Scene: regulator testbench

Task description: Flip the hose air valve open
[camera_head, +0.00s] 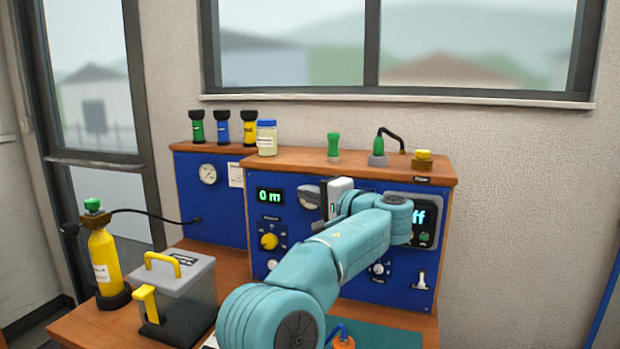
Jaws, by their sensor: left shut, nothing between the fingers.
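A green-handled fitting (378,147) with a short black hose curving to the right stands on the wooden top of the blue test bench. A yellow bottle (104,262) at the left has a green knob (93,205) on top, and a black hose (155,214) runs from it to the bench. I cannot tell which of these is the hose air valve or whether it is open. My left gripper (319,226) is shut and empty in front of the panel's upper middle. It and my teal arm hide part of the panel. My right gripper is not in view.
The blue panel (350,289) carries a yellow knob (268,241), displays and switches. A grey box (190,285) with yellow handles stands at the left front.

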